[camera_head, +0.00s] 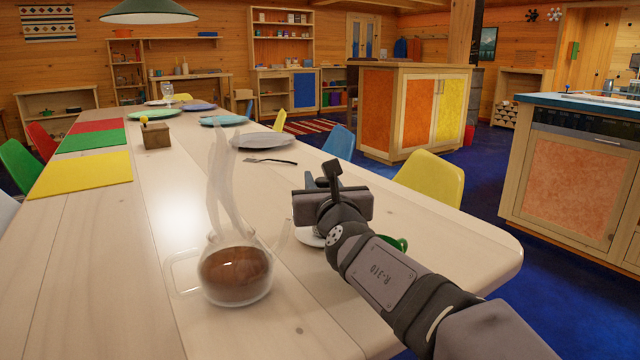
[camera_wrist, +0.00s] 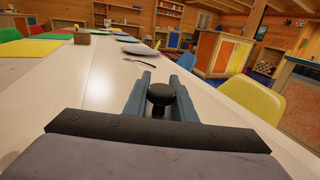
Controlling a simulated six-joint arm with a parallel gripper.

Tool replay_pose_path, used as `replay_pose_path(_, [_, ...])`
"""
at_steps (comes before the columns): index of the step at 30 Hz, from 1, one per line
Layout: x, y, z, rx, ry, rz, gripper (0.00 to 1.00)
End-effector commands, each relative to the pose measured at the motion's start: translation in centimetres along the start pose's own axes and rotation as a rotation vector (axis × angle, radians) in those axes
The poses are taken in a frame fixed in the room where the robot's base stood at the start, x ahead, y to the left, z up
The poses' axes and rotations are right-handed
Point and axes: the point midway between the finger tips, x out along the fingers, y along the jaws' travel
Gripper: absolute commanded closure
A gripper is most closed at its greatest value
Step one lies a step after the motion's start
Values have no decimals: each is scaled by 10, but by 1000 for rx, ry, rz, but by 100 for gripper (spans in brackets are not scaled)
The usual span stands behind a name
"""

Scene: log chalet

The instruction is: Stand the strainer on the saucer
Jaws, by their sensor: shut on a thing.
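My gripper (camera_wrist: 160,98) is shut on a dark thing with a rounded black knob (camera_wrist: 160,94), which stands up between the two blue-grey fingers in the wrist view. It seems to be the strainer's handle; the rest of the strainer is hidden. In the head view my gripper is over the table's right side, and its fingertips are hidden by my own wrist. A white rim, apparently the saucer (camera_head: 306,236), shows just below and left of my gripper, mostly covered by it. I cannot tell whether the strainer touches the saucer.
A steaming glass pot of brown liquid (camera_head: 236,272) stands close on the left. A green handle or rim (camera_head: 398,243) shows behind my arm. A fork (camera_head: 270,161) and a grey plate (camera_head: 262,140) lie farther back. Table (camera_head: 110,270) is clear at left.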

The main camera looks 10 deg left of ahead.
Motion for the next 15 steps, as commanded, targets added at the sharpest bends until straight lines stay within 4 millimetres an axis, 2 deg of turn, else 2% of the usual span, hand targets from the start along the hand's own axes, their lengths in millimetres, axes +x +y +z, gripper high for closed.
replay_pose_path(5, [0,0,-3,1,-1,0,100])
replay_pose_path(6, [0,0,-4,1,0,0,74])
replay_pose_path(8, [0,0,-3,1,0,0,60])
replay_pose_path(15, [0,0,-3,1,0,0,57])
